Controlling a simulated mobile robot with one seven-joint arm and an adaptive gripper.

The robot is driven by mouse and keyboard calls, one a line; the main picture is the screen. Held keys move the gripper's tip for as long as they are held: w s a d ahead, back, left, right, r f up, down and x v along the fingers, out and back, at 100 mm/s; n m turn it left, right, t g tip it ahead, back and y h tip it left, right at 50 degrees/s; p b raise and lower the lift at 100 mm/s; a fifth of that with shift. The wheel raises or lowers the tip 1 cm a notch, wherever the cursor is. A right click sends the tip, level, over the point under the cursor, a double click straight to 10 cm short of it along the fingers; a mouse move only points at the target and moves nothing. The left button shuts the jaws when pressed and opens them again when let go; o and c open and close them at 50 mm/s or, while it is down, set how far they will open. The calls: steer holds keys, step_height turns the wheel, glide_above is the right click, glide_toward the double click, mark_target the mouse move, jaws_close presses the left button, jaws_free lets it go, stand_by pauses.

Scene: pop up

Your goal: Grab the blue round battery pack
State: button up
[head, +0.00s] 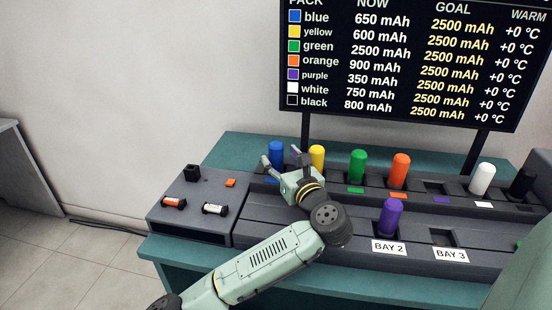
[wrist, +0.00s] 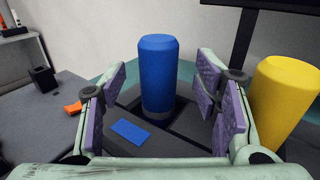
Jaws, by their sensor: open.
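The blue round battery pack (head: 276,154) stands upright in the back row of the dark rack, at its left end. In the wrist view the blue pack (wrist: 158,78) stands ahead of my gripper, roughly midway between the purple finger pads. A blue marker patch (wrist: 130,132) lies on the rack in front of it. My gripper (head: 282,161) is open, with the fingers spread to the left and right of the pack. My gripper (wrist: 164,100) holds nothing.
A yellow pack (wrist: 284,100) stands close to the right finger. Green (head: 358,167), orange (head: 400,170), white (head: 482,178) and black (head: 522,184) packs stand further right. A purple pack (head: 391,217) stands at BAY 2. A screen (head: 405,60) rises behind the rack.

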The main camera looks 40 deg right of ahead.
mark_target(279, 157)
steer(key=x, duration=0.3)
steer(key=shift+w+p, duration=0.25)
steer(key=shift+p, duration=0.15)
jaws_close()
stand_by(0.4)
